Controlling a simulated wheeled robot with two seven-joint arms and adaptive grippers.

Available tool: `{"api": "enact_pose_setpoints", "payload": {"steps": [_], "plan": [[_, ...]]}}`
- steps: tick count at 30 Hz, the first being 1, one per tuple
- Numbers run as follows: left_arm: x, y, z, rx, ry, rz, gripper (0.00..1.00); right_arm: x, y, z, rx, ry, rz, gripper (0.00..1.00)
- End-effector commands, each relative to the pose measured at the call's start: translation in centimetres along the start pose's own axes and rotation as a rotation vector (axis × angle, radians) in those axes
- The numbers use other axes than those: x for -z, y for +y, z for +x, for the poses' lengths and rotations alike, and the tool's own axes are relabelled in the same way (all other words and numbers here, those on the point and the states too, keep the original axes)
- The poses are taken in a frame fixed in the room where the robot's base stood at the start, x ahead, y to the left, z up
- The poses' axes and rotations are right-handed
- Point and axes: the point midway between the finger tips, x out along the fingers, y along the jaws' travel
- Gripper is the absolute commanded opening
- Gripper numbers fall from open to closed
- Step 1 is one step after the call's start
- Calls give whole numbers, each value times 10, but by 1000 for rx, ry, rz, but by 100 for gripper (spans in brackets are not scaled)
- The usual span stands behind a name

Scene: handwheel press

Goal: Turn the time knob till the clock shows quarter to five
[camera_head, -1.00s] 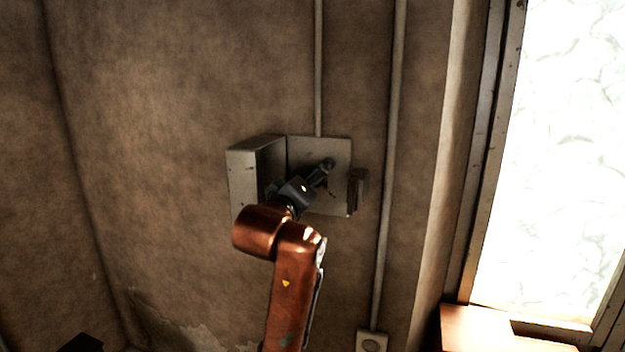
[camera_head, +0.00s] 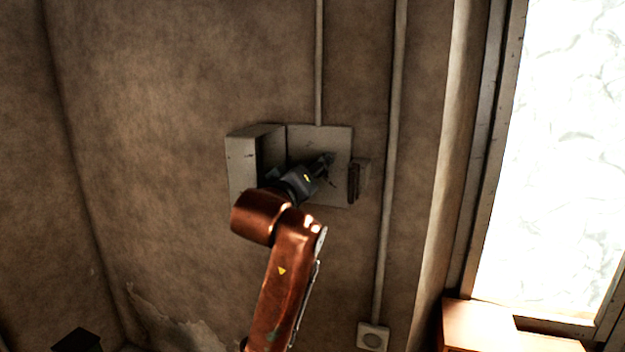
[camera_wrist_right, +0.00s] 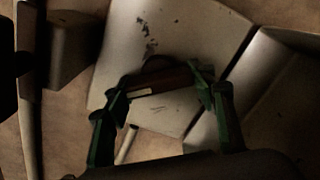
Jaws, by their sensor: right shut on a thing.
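My right gripper (camera_head: 325,164) reaches up to the grey plate (camera_head: 335,139) of a wall box, seen in the head view. In the right wrist view its green fingers (camera_wrist_right: 162,88) are shut on a dark brown knob (camera_wrist_right: 160,79) with a small pale mark, in front of the plate (camera_wrist_right: 190,35). The gripper covers much of the plate in the head view. I cannot make out a clock face or its hands in either view. My left gripper is not in view.
The box's grey side housing (camera_head: 242,165) juts out left of the gripper. A small block (camera_head: 361,178) sits right of the plate. A vertical pipe (camera_head: 388,200) runs down to a wall socket (camera_head: 373,336). A bright window (camera_head: 550,160) is at far right.

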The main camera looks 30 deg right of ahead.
Motion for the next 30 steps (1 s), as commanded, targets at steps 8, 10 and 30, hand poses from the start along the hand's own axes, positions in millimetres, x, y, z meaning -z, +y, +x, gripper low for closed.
{"api": "enact_pose_setpoints", "payload": {"steps": [8, 10, 30], "plan": [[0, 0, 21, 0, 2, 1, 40, -1, -1, -1, 2, 1, 139, 27], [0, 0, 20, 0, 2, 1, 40, 0, -1, 0, 2, -1, 143, 27], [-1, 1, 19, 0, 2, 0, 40, 0, 0, 0, 1, 0, 141, 70]]}}
